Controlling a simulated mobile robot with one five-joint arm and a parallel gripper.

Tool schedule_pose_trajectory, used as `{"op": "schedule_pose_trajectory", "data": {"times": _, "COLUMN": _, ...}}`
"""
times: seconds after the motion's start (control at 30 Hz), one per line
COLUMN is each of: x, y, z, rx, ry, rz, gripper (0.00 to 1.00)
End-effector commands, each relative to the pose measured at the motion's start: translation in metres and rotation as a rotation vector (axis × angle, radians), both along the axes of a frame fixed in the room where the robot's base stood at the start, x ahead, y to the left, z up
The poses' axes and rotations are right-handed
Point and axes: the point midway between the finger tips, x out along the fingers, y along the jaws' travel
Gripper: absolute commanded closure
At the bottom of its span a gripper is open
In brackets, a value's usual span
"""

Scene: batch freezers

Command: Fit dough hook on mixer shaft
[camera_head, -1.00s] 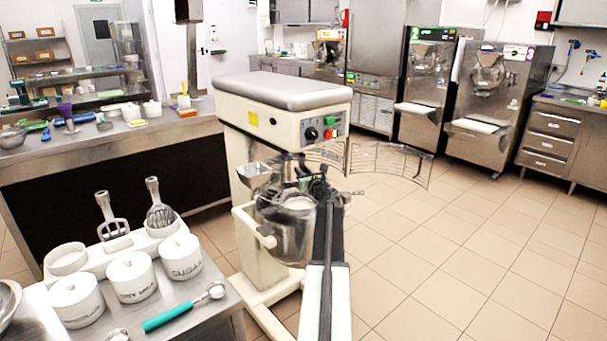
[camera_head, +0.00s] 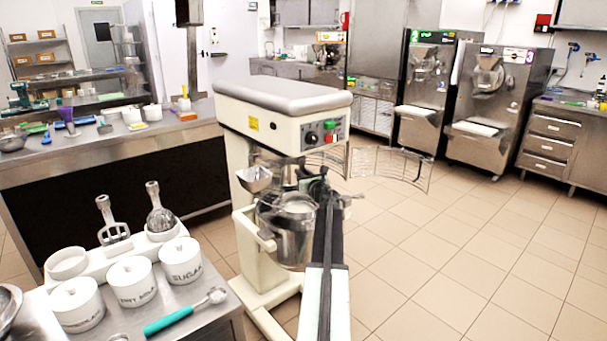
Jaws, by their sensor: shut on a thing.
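The cream planetary mixer (camera_head: 235,112) with a grey top stands in the middle of the view. Its steel bowl (camera_head: 287,240) sits below the head, with a wire guard (camera_head: 395,168) swung out to the right. My gripper (camera_head: 320,187) is at the end of my arm, under the mixer head by the bowl's right rim. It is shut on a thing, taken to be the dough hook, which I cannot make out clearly. The mixer shaft is hidden under the head, so I cannot tell whether the hook touches it.
A steel table at the lower left carries a white holder (camera_head: 100,262) with a paddle (camera_head: 108,222) and a whisk (camera_head: 160,220), several white jars and a teal-handled scoop (camera_head: 180,315). A small steel chute (camera_head: 254,178) juts left of the bowl. The tiled floor at right is clear.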

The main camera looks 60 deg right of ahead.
Motion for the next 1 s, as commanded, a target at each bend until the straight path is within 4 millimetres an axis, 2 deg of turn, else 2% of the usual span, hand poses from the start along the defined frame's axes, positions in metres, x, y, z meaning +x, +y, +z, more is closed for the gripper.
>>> {"op": "schedule_pose_trajectory", "data": {"times": 0.57, "x": 0.0, "y": 0.001, "z": 0.002, "rx": 0.0, "ry": 0.0, "rz": -0.001, "gripper": 1.0}}
{"op": "schedule_pose_trajectory", "data": {"times": 1.0, "x": -0.001, "y": 0.0, "z": 0.012, "rx": 0.0, "ry": 0.0, "rz": -0.002, "gripper": 1.0}}
